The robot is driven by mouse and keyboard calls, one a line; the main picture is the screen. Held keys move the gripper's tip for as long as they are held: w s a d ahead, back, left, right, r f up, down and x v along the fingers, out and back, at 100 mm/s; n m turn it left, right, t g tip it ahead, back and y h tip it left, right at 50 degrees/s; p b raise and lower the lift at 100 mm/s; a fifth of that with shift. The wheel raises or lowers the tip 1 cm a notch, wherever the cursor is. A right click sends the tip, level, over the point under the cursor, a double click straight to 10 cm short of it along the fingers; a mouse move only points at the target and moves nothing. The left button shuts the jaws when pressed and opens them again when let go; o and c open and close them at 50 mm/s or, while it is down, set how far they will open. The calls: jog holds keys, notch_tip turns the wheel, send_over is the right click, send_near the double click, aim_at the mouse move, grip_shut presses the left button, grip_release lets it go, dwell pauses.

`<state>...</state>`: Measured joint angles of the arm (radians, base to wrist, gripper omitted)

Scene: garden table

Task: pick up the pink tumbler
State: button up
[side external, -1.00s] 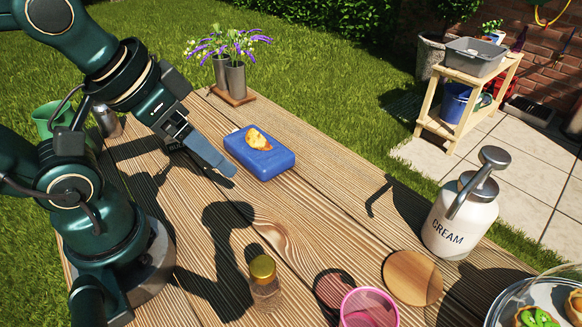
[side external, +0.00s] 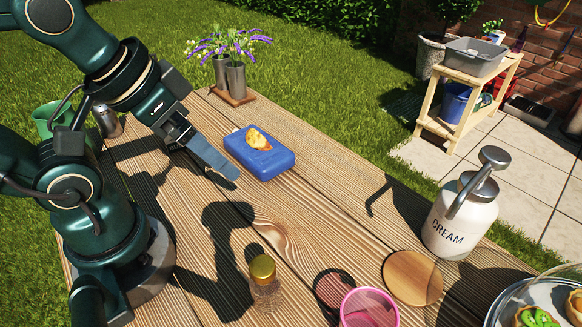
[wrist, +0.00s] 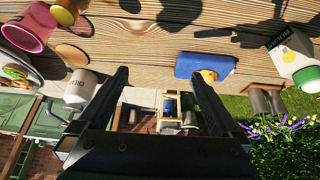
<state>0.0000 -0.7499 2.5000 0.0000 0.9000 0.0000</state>
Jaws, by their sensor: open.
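The pink tumbler (side external: 368,309) stands at the bottom edge of the side view, partly cut off by the frame. It is translucent pink, and it also shows at the upper left of the wrist view (wrist: 28,30). My gripper (side external: 232,180) hangs above the table near the blue box, well to the left of and behind the tumbler. In the wrist view its two fingers (wrist: 157,72) are spread apart, with nothing held between them.
A gold-lidded jar (side external: 264,285) stands left of the tumbler. A round wooden disc (side external: 412,278) and the cream dispenser (side external: 458,222) are to its right. A blue box (side external: 268,162) with a pastry on top lies near my gripper. The middle boards are clear.

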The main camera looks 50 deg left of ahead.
notch_tip(320, 180, up, 4)
jog(key=r, duration=0.1)
jog(key=n+g+h, duration=0.9)
jog(key=n+h, duration=0.4)
jog(key=n, duration=0.2)
send_over(368, 317)
jog(key=s+a, duration=0.2)
jog(key=a, duration=0.2)
jog(key=f, duration=1.3)
jog(key=shift+w+f, duration=0.25)
jog(key=shift+f, duration=0.1)
jog(key=shift+d+f, duration=0.2)
jog(key=shift+f, duration=0.2)
jog(key=shift+x, duration=2.35)
jog(key=c, duration=1.2)
